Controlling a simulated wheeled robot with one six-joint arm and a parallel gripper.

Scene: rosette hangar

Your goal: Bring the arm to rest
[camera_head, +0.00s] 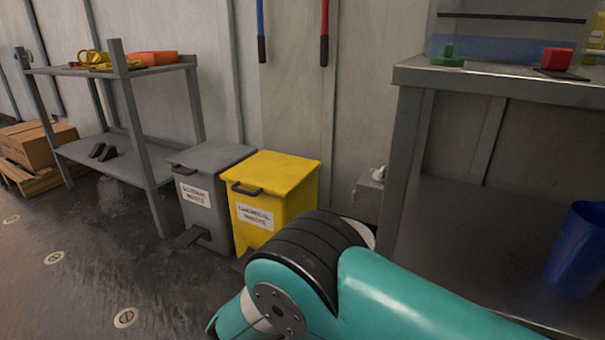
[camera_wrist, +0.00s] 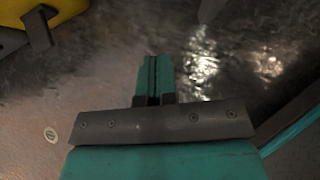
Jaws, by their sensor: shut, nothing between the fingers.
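My gripper (camera_wrist: 155,62) shows in the wrist view with its two teal fingers shut together and nothing between them. It points down over the dark, wet-looking floor (camera_wrist: 235,50). In the head view my teal arm reaches in from the lower right and bends in front of the bins. The gripper itself is out of sight in the head view. A yellow bin (camera_head: 278,182) stands just behind the arm's bend, and a corner of it shows at the top left of the wrist view (camera_wrist: 30,12).
A grey bin (camera_head: 205,190) stands left of the yellow one. A metal shelf (camera_head: 90,150) holds an orange box (camera_head: 153,58). A grey workbench (camera_head: 500,82) at right carries a green part (camera_head: 447,58) and red block (camera_head: 556,58); a blue bucket (camera_head: 577,255) stands below.

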